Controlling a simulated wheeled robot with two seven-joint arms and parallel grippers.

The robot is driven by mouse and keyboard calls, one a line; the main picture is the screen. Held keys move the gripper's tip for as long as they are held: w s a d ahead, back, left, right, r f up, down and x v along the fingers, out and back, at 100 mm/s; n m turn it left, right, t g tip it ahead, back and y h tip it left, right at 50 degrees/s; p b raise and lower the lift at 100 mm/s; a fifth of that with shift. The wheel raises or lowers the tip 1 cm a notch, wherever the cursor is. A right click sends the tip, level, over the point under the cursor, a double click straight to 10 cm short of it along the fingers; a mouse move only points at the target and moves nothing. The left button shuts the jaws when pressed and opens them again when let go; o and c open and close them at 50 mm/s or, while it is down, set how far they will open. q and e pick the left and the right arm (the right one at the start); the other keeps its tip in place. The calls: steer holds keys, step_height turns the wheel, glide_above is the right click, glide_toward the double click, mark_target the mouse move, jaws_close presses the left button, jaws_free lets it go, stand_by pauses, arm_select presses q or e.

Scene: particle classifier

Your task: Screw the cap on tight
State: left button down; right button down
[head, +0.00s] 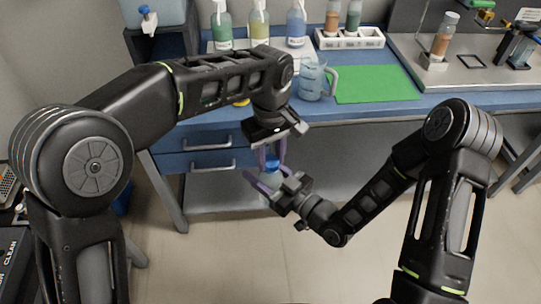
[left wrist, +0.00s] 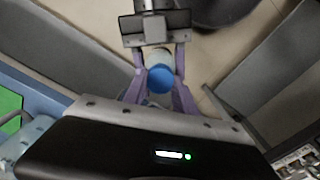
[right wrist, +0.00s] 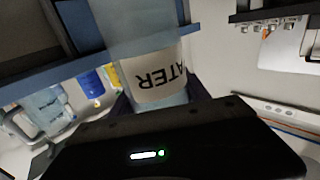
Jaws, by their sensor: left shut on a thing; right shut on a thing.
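A bottle with a blue cap (head: 271,164) is held in the air in front of the table, between my two grippers. My left gripper (head: 273,160) comes from above, its purple fingers shut on the cap's sides. In the left wrist view the cap (left wrist: 160,79) shows as a blue disc between the fingers. My right gripper (head: 263,185) comes from the lower right, shut around the bottle's body. The right wrist view shows the clear bottle (right wrist: 157,82) with a white label reading WATER, upside down there. The cap's thread is hidden.
The blue table (head: 370,107) stands behind, with a green mat (head: 372,84), a clear jug (head: 311,80) and several spray bottles. A white rack (head: 350,40) holds small bottles. Another bottle (head: 446,37) stands at the right. Open floor lies below the grippers.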

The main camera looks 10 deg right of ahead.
stand_by(0.4)
arm_select(q)
steer(key=m, duration=0.9)
steer(key=shift+m, duration=0.4)
steer(key=m, duration=0.8)
steer(key=c, duration=1)
jaws_free()
steer(key=shift+r, duration=0.1)
step_height(320, 180, up, 7)
steer(key=shift+r, duration=0.15)
